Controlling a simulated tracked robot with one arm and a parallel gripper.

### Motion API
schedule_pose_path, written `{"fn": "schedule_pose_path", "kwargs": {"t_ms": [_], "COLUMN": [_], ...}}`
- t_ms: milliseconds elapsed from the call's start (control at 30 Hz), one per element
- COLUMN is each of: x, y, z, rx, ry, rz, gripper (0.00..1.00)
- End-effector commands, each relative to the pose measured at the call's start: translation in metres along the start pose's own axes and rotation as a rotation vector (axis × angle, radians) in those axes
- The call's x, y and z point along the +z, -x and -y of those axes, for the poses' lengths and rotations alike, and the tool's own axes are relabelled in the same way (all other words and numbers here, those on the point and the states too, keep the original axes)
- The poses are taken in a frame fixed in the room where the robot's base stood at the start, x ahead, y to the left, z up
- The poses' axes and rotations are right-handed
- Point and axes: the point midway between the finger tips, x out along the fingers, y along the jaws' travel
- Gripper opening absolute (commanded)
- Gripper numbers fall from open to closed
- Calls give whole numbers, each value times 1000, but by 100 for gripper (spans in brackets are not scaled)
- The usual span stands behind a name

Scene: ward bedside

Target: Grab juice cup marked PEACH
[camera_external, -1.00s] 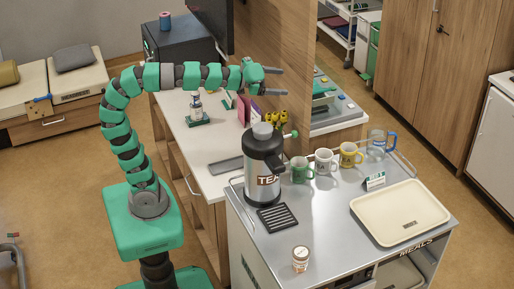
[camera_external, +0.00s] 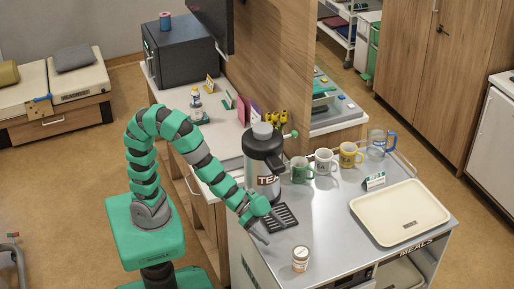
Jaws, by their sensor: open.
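A small cup (camera_external: 300,259) with a pale lid and a label stands upright near the front edge of the metal trolley top (camera_external: 335,225). Its lettering is too small to read, so I cannot tell whether it says PEACH. My gripper (camera_external: 275,233) is open and empty. It points down and to the right, with the cup a short way beyond its fingertips. The gripper is apart from the cup and partly hides the black drip grate.
A tall TEA urn (camera_external: 262,160) stands just behind my gripper, close to my arm. Several mugs (camera_external: 325,162) stand in a row behind. A cream tray (camera_external: 400,213) lies at right. The trolley top between cup and tray is clear.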

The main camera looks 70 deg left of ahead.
Motion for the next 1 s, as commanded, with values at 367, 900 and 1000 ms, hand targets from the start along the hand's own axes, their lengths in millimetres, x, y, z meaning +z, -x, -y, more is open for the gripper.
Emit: {"fn": "schedule_pose_path", "kwargs": {"t_ms": [367,900,1000], "x": [0,-1,-2], "y": [-43,-88,-96], "z": [1,2,4], "rx": [-1,-2,-2], "ry": [-2,-1,-2], "rz": [3,1,2], "gripper": [83,83,83]}}
